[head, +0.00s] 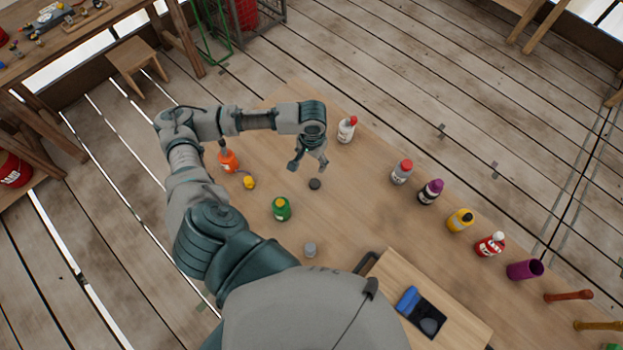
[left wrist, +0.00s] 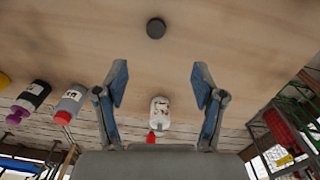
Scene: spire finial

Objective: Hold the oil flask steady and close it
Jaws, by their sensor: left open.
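My left gripper (head: 309,167) is open and empty above the table, its fingers apart on both sides of the left wrist view (left wrist: 159,78). A dark round cap-like disc (head: 314,184) lies on the table close by it, and it also shows in the left wrist view (left wrist: 156,28), beyond the fingertips. A white bottle with a red top (head: 346,131) stands behind the gripper; the left wrist view shows it too (left wrist: 159,108). An orange bottle with a dark spout (head: 228,161) and a green bottle (head: 281,209) stand nearby. I cannot tell which is the oil flask. My right gripper is not seen.
A small yellow item (head: 249,183) and a small grey item (head: 310,249) are on the table (head: 345,215). Several bottles, including a grey one with a red cap (head: 401,172), line the far edge. A board with a dark tray (head: 422,315) is at front right.

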